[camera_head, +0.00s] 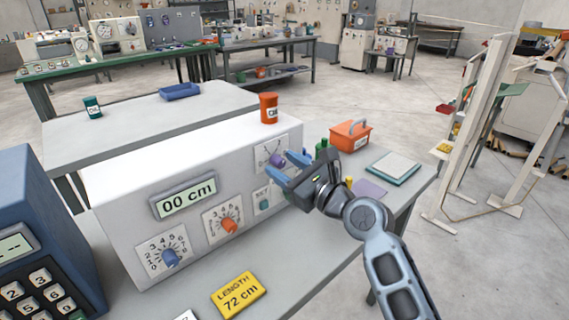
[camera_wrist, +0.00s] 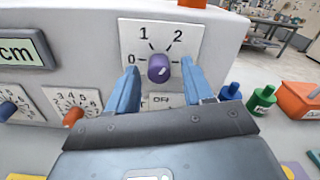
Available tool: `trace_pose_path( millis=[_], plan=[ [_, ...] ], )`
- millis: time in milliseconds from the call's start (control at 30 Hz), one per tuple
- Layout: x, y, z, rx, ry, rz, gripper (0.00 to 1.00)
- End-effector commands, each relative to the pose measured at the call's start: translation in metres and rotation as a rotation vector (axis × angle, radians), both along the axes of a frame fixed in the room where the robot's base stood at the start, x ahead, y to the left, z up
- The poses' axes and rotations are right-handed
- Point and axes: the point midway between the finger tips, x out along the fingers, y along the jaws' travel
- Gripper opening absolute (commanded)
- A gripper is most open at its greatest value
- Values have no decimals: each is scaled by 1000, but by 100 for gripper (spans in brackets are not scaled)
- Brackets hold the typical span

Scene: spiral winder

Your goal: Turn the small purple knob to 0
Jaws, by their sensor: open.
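The small purple knob (camera_head: 278,160) sits on a white dial plate at the right end of the winder's white front. In the wrist view the knob (camera_wrist: 158,68) is at the centre of its dial, with 0 at left, 1 at upper left and 2 at upper right. Which mark it points to is hard to tell. My gripper (camera_head: 286,170) is open, its blue fingers on either side of the knob with a visible gap on both sides. The lower dial label is partly hidden by my gripper.
The winder's display (camera_head: 184,197) reads 00 cm. Blue (camera_head: 171,257) and orange (camera_head: 229,226) knobs sit left of the purple one. A green bottle (camera_wrist: 262,99) and an orange toolbox (camera_head: 350,136) stand to the right. A yellow LENGTH 72 cm card (camera_head: 239,294) lies in front.

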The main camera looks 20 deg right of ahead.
Motion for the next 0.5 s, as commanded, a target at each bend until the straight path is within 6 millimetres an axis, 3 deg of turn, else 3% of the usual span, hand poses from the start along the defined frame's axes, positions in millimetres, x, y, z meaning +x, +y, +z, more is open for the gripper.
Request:
trace_pose_path(
  millis=[367, 500],
  plan=[
    [6, 2, 0, -1, -1, -1, 51],
    [6, 2, 0, -1, -1, -1, 38]
  ],
)
